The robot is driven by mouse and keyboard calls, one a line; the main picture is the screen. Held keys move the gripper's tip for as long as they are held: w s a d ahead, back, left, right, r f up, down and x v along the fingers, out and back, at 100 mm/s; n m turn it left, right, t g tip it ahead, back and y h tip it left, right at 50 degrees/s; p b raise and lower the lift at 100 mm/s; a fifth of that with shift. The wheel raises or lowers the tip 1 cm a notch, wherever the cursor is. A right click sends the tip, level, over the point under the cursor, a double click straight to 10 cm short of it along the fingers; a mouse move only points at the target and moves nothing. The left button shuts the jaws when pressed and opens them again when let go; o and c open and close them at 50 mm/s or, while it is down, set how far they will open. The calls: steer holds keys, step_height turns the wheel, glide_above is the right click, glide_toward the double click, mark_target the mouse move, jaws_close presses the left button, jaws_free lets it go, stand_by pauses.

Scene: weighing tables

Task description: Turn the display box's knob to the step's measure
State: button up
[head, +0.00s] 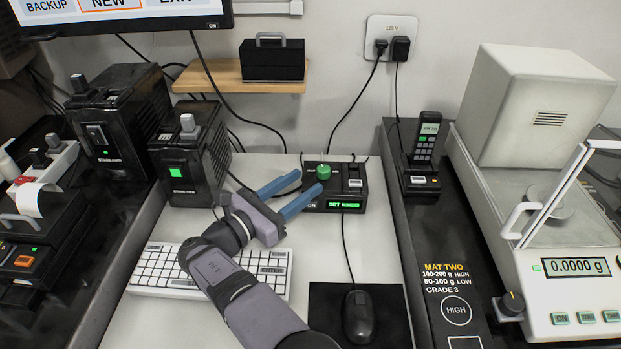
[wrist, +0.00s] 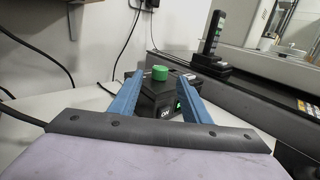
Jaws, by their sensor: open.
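The display box (head: 345,190) is a small black box on the white table, with a lit green display (head: 343,205) on its front that seems to read "SET" and a blurred word. Its green knob (head: 323,171) stands on top at the left. My gripper (head: 306,182) is open, with two blue fingers just left of the box and pointing at it. In the wrist view, the knob (wrist: 160,73) shows between and beyond the open fingers (wrist: 160,100). Nothing is between the fingers. I cannot tell the exact gap to the knob.
A white keyboard (head: 160,279) lies under my arm, and a mouse (head: 358,316) on a dark pad in front. Black units (head: 190,165) stand left.

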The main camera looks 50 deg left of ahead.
steer(key=shift+s+d, duration=0.1)
steer(key=shift+s, duration=0.8)
steer(key=w+d+r+m+h+p, duration=0.1)
steer(key=w+d+r+p, duration=0.1)
steer(key=w+r+p, duration=0.35)
steer(key=n+g+y+p, duration=0.2)
steer(key=n+y+p, duration=0.3)
steer(key=y, duration=0.4)
glide_toward(321, 173)
steer(key=shift+n, duration=0.7)
steer(key=b+x, duration=0.1)
steer(key=x, duration=0.3)
steer(key=shift+w, duration=0.1)
steer(key=shift+r, duration=0.1)
